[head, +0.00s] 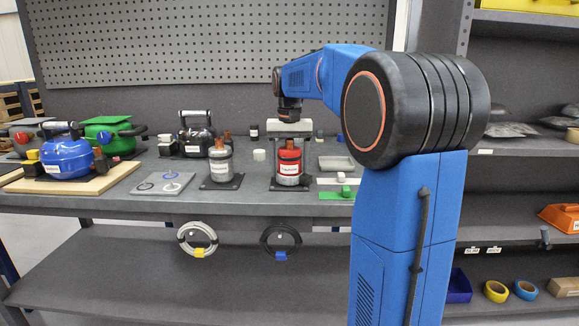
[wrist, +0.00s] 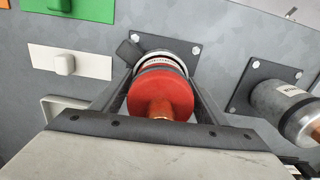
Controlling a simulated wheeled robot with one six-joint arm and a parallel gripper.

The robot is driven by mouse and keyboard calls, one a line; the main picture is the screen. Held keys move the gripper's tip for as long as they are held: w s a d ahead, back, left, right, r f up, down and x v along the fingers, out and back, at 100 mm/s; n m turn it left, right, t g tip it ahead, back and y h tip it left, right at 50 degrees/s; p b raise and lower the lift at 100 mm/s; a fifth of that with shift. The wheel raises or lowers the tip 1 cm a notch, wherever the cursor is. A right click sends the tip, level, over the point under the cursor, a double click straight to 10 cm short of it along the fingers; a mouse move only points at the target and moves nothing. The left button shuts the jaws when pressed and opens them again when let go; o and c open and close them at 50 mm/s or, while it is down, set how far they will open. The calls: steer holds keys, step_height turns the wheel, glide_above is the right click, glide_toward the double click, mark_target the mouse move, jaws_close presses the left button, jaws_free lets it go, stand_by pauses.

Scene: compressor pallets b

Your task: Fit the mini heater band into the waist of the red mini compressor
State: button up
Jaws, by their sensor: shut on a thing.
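The red mini compressor (head: 289,168) stands upright on its dark base plate on the bench, with a copper stub on top. In the wrist view I look down on its red top (wrist: 160,92). My gripper (head: 289,130) is above it in the head view. In the wrist view the fingers of my gripper (wrist: 161,78) reach down on both sides of the compressor. A dark block (wrist: 128,50) beside the lower body looks like part of the mini heater band, which my gripper appears to hold around the compressor. The red top hides most of the band and its exact height.
A grey mini compressor (head: 221,167) stands to the left. A grey plate (head: 160,190) with several rings lies further left. A white card (wrist: 85,66) and a green card (wrist: 95,8) with small blocks, and a shallow tray (head: 337,163), are close to the right in the head view.

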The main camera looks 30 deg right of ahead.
steer(key=shift+f, duration=0.2)
steer(key=o, duration=1.3)
steer(key=shift+c, duration=0.2)
steer(key=shift+r, duration=0.1)
step_height(320, 180, up, 17)
steer(key=shift+r, duration=0.1)
steer(key=s+a+f+n+t, duration=0.1)
steer(key=s+a+f+n, duration=0.1)
steer(key=s+a+f, duration=0.5)
steer(key=s+a+f+n+t, duration=0.1)
steer(key=s+a+f+t, duration=0.1)
steer(key=s+a+f, duration=0.45)
steer(key=s+a+f+n+t, duration=0.2)
steer(key=s+f+n, duration=0.1)
steer(key=s+f, duration=1.4)
steer(key=shift+a+f, duration=0.25)
steer(key=shift+f, duration=0.55)
